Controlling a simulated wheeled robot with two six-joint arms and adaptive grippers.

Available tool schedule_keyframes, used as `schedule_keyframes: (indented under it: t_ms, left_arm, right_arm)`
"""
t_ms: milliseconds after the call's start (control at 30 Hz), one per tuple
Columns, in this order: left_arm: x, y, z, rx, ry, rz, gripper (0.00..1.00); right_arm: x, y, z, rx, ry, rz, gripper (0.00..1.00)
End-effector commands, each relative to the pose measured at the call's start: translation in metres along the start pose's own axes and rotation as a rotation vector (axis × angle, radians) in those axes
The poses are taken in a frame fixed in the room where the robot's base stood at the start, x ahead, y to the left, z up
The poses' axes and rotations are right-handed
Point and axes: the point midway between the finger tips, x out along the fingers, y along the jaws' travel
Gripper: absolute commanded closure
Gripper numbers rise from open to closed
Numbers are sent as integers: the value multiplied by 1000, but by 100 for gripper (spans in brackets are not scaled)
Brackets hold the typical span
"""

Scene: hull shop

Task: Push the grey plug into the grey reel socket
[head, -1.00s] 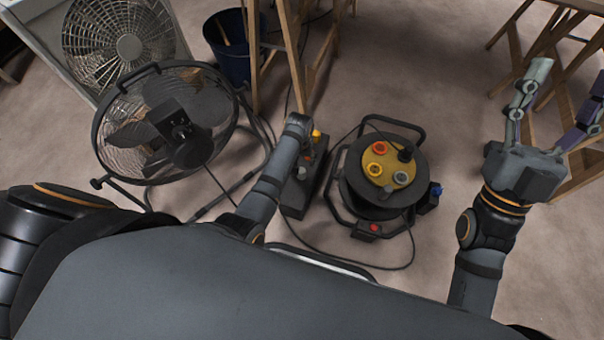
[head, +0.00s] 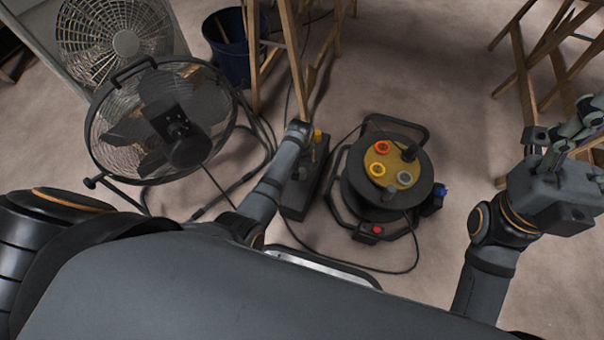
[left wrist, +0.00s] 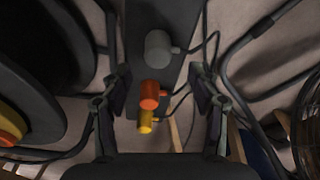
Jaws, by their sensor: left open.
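The grey plug (left wrist: 158,45) stands on a dark box (head: 297,203), in line with an orange plug (left wrist: 150,92) and a yellow plug (left wrist: 146,121). My left gripper (left wrist: 158,72) is open above the box, its fingers on either side of the row, with the grey plug just beyond the fingertips. In the head view my wrist hides its fingers and the grey plug. The grey reel socket (head: 404,178) is in the yellow top plate of the black cable reel (head: 360,192), right of the box. My right gripper (head: 580,135) is at the right edge, its fingers partly cut off.
The reel plate also carries a red-orange socket (head: 382,147) and a yellow socket (head: 377,169). A black fan (head: 165,125) stands left, a blue bucket (head: 232,55) behind it. Wooden trestles (head: 283,60) stand at the back. Cables lie around box and reel.

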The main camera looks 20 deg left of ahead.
Motion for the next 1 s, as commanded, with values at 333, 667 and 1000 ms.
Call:
schedule_keyframes:
  t_ms: [333,667,1000]
  left_arm:
    - [44,3,10,0,-1,1,39]
    - [52,3,9,0,0,0,39]
    - [52,2,9,0,0,0,69]
  right_arm:
    - [-38,-6,4,-17,-1,-9,40]
    - [-42,-5,5,-31,-5,3,40]
    - [-41,-6,5,-30,-3,1,40]
